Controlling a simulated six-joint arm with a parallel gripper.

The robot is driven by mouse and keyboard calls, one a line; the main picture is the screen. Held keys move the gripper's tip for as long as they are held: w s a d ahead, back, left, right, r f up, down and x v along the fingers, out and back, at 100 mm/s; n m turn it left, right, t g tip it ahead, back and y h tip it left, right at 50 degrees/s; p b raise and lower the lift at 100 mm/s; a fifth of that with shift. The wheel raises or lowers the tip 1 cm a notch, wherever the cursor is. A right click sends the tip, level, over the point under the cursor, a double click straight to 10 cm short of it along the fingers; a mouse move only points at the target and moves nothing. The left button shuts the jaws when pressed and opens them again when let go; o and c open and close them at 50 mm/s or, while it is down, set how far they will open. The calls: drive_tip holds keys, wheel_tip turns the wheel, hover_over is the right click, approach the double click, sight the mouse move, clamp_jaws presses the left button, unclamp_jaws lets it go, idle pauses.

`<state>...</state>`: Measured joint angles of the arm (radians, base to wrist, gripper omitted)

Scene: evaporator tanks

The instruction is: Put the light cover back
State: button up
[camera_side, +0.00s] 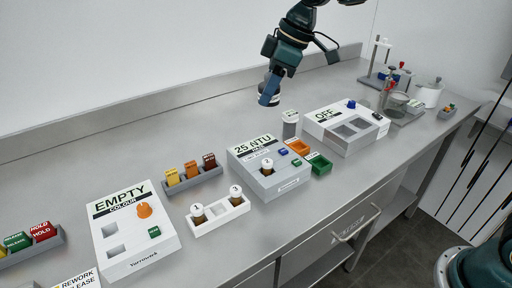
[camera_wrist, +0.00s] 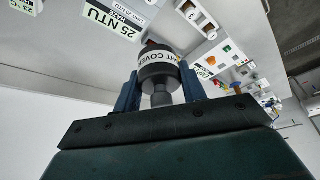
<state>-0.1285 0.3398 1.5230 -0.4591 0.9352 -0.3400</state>
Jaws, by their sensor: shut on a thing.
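My gripper (camera_side: 268,97) is shut on the light cover (camera_wrist: 158,66), a dark cylinder with a white lettered band that sits between both blue fingers in the wrist view. In the side view the gripper is high above the bench, behind the turbidity meter (camera_side: 245,150), and hides part of the cover. The meter reads 25 NTU, and its display also shows in the wrist view (camera_wrist: 112,20). A vial with cap 2 (camera_side: 267,164) stands in the meter's top, uncovered.
The OFF unit (camera_side: 345,128) is farther right. A white rack (camera_side: 219,214) holds vials 1 and 3.

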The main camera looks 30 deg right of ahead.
drive_tip(key=w+a+f+n, duration=0.2)
drive_tip(key=w+a, duration=0.2)
drive_tip(key=a, duration=0.4)
drive_tip(key=n+g, duration=0.1)
hover_over(199, 197)
drive_tip(key=d, duration=0.1)
drive_tip(key=f, duration=0.3)
drive_tip(key=shift+s+d+f, duration=0.1)
drive_tip(key=shift+s+d, duration=0.05)
drive_tip(key=shift+s, duration=0.1)
wheel_tip(199, 197, down, 20)
idle(0.4)
drive_tip(key=shift+f, duration=0.1)
drive_tip(key=o, duration=1)
drive_tip(key=v, duration=1.2)
drive_tip(key=shift+d, duration=0.3)
